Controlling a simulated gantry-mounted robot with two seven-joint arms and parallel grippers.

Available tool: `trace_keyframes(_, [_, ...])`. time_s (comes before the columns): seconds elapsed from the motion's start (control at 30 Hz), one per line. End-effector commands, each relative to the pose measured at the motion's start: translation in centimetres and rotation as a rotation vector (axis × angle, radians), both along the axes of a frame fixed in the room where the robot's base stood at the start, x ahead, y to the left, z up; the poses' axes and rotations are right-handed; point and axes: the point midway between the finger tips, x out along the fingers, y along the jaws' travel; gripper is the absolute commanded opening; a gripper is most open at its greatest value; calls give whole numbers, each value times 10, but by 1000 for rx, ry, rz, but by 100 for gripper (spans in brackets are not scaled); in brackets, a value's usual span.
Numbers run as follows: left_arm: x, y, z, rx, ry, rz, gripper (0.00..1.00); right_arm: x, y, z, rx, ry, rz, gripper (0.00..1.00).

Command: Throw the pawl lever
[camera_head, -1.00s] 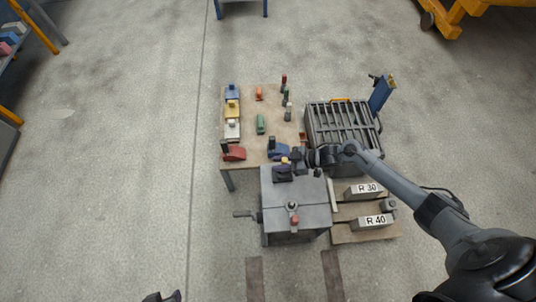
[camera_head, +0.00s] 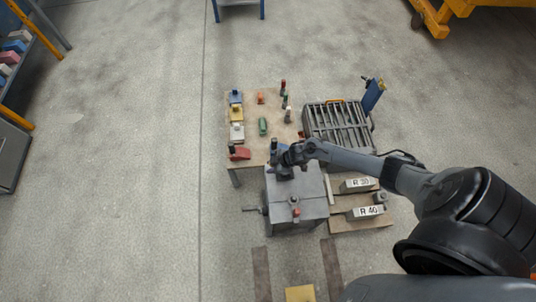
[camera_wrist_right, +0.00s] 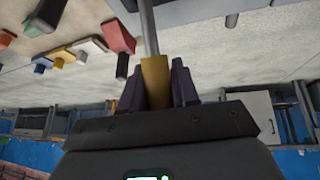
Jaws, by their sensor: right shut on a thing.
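A grey box-shaped machine (camera_head: 308,192) stands at the front of the wooden table. My right gripper (camera_head: 284,162) is over its back left part, and the arm comes in from the right. In the right wrist view, my gripper (camera_wrist_right: 157,88) is shut around the brass-coloured grip of a metal lever (camera_wrist_right: 149,28). The lever's bare rod runs up out of that picture, so its far end is hidden. In the head view the gripper covers most of the lever. My left gripper is not in view.
The wooden table (camera_head: 248,112) holds coloured blocks, a red tool (camera_head: 238,153) and a green piece (camera_head: 263,127). A slatted grey rack (camera_head: 335,124) stands right of it. Blocks marked R 30 (camera_head: 358,185) and R 40 (camera_head: 366,212) lie right of the machine.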

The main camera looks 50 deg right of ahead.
Motion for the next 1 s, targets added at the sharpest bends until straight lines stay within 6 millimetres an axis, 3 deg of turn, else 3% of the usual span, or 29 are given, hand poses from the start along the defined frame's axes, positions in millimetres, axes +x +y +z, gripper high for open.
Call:
trace_keyframes(0.37, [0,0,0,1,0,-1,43,-4,-2,-4,-10,12,-5,0])
trace_keyframes(0.4, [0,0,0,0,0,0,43,-4,-2,-5,-10,12,-5,31])
trace_keyframes(0.53, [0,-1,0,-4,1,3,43,-3,-2,-4,-9,10,-5,51])
trace_keyframes(0.83, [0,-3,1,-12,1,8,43,-2,-2,-1,-7,7,-4,51])
trace_keyframes(1.0, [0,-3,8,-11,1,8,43,-8,-5,11,-7,8,-4,51])
